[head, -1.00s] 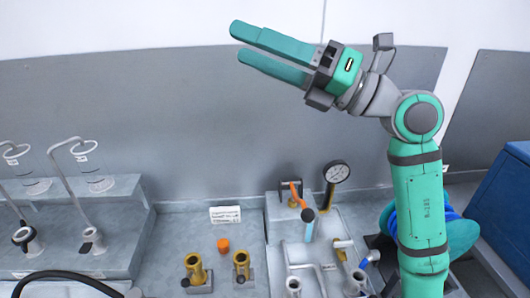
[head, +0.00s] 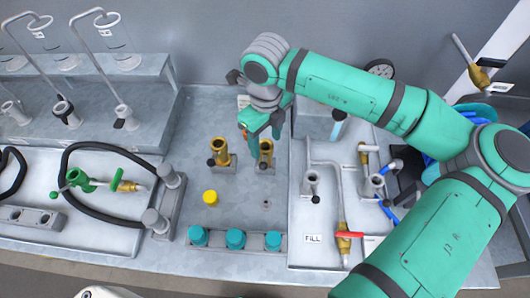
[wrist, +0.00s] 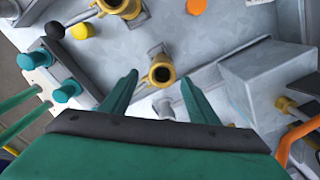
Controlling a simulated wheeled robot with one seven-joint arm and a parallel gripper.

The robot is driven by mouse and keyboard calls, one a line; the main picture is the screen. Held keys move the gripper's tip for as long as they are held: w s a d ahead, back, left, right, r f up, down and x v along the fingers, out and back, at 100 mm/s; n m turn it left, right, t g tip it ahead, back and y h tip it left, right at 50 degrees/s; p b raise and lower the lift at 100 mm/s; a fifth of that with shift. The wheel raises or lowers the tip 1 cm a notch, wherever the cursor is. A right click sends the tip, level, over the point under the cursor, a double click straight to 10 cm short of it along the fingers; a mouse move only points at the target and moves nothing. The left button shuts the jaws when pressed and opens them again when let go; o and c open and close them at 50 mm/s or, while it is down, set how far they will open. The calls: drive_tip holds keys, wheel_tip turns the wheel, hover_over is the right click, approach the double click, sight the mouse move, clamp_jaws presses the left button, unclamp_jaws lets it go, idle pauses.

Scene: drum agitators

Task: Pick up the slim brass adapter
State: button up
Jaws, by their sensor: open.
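Two brass adapters stand upright in small grey holders on the bench. The right one looks slimmer (head: 265,152); in the wrist view this slim brass adapter (wrist: 160,74) shows end-on, its ring facing the camera. The wider brass adapter (head: 219,152) stands to its left, and it is at the top of the wrist view (wrist: 122,8). My gripper (head: 263,134) is open and empty, pointing down over the slim adapter. In the wrist view its fingertips (wrist: 159,80) lie on either side of the slim adapter; I cannot tell the height gap.
A yellow cap (head: 210,197) lies in front of the adapters. An orange cap (wrist: 196,6) is beyond them, mostly behind my gripper in the head view. Teal caps (head: 235,239) line the front. A raised panel with pipes (head: 311,182) stands close on the right.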

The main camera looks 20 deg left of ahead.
sight(265, 156)
drive_tip(key=f, duration=0.7)
drive_tip(key=shift+w+a+f, duration=0.1)
drive_tip(key=shift+w+f, duration=0.2)
drive_tip(key=shift+a+f, duration=0.15)
drive_tip(key=shift+f, duration=0.45)
drive_tip(key=c, duration=1.2)
